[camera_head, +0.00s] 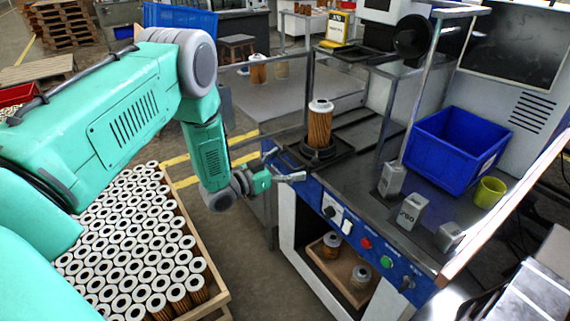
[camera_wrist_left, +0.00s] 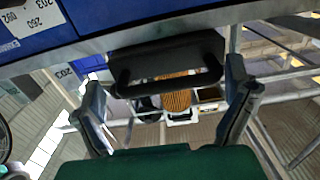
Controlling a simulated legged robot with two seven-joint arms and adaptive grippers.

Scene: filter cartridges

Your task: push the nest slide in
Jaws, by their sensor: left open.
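The nest slide (camera_head: 300,160) is a dark plate at the left end of the bench top, with an orange pleated filter cartridge (camera_head: 319,128) standing upright on it. My left gripper (camera_head: 287,167) is beside the slide's near left edge, with its fingers apart. In the left wrist view, the slide's black handle (camera_wrist_left: 165,58) lies ahead of the open left gripper (camera_wrist_left: 168,92), between the lines of its two fingers. I cannot tell whether a finger touches it. The cartridge's pleats (camera_wrist_left: 175,100) show below the handle. My right gripper is out of view.
A crate of white-topped cartridges (camera_head: 215,275) stands at the lower left. A metal post rises behind the slide.

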